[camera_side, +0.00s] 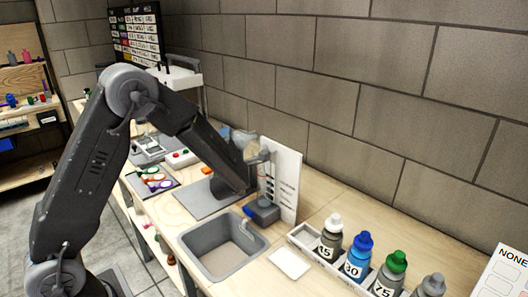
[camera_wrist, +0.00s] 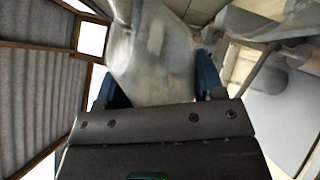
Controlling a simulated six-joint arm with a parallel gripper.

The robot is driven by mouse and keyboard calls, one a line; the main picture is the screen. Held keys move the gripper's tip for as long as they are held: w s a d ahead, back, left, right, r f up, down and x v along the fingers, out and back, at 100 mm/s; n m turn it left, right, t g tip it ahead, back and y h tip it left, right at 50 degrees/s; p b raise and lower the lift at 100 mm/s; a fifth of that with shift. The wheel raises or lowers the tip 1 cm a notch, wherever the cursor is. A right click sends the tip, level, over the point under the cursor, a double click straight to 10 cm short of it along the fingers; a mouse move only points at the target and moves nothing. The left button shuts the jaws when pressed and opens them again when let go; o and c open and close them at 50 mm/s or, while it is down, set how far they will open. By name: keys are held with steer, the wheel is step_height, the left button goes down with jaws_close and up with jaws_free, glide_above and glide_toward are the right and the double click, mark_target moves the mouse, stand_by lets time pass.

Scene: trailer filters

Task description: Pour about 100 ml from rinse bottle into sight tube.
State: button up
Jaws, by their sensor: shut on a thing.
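The rinse bottle, a translucent greyish bottle (camera_wrist: 150,50), fills the middle of the wrist view between the blue fingers of my gripper (camera_wrist: 160,84). In the side view the bottle (camera_side: 253,150) looks tilted, near the top of the white scale board (camera_side: 287,180). My gripper (camera_side: 240,158) is shut on it, partly hidden by my arm. The sight tube (camera_side: 266,183) appears as a thin upright in front of the board, above a dark grey base (camera_side: 264,211). The bottle's mouth and any liquid stream or level are too small to make out.
A grey sink basin (camera_side: 224,247) is set in the bench in front. A rack with several labelled bottles with coloured caps, one blue (camera_side: 359,256), stands at the right. A white pad (camera_side: 290,263) lies between them. The block wall (camera_side: 350,110) runs close behind.

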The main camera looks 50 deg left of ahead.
steer(key=shift+m, duration=0.3)
steer(key=shift+w+d+r+m+t, duration=0.15)
steer(key=shift+r+m, duration=0.15)
steer(key=shift+m, duration=0.2)
steer(key=shift+w+d+r+m+t, duration=0.15)
steer(key=shift+r+m, duration=0.15)
steer(key=shift+m, duration=0.2)
stand_by(1.4)
steer(key=shift+r+m, duration=0.25)
steer(key=shift+m, duration=0.15)
stand_by(0.8)
